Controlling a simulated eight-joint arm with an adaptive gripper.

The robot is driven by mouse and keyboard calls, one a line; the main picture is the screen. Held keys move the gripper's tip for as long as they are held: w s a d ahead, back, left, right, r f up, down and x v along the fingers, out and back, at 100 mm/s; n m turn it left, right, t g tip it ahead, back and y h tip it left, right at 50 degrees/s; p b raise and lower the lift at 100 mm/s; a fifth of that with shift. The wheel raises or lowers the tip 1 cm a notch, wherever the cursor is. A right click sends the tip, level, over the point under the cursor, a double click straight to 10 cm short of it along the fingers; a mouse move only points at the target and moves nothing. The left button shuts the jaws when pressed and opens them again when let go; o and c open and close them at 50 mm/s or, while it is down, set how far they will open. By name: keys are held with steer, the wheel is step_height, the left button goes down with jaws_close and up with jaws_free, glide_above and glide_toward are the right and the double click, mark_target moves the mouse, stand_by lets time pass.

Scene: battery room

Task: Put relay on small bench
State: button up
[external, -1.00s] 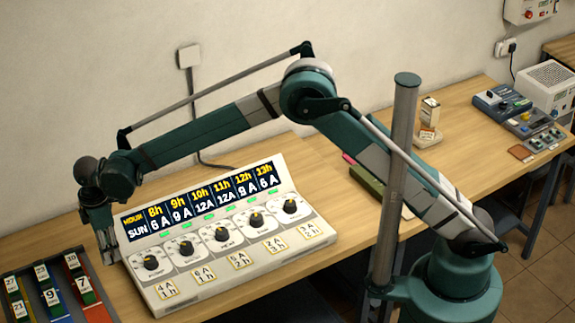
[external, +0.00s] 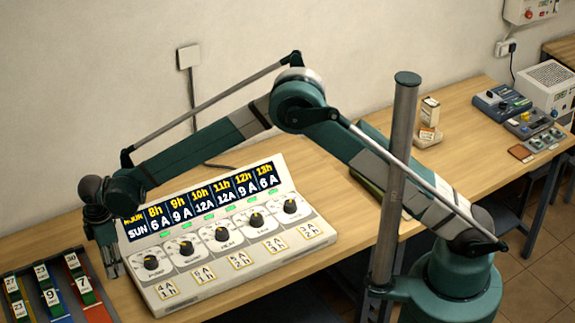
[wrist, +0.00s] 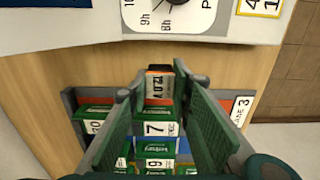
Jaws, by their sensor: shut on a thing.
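My gripper (external: 112,268) is at the left, beside the left end of the white control panel and above the near-left bench. It also shows in the wrist view (wrist: 156,88), shut on a small orange-and-black block (wrist: 160,84) with a white label that seems to read 12.0 V. I cannot tell for sure that this block is the relay. In the external view the block is too small to make out. A separate wooden surface (external: 563,48) shows at the far right edge; I cannot tell whether it is the small bench.
The white panel (external: 233,268) with knobs stands close to my gripper. A lane tray (wrist: 68,102) with numbered green batteries (wrist: 157,130) lies below it. The right bench holds a small box (external: 429,112), devices (external: 502,102) and a grey unit (external: 548,90).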

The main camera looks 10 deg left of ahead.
steer(key=shift+f, duration=0.1)
steer(key=shift+f, duration=1.8)
steer(key=shift+f, duration=0.1)
steer(key=o, duration=0.9)
step_height(320, 180, up, 12)
steer(key=shift+r, duration=0.15)
steer(key=shift+o, duration=0.6)
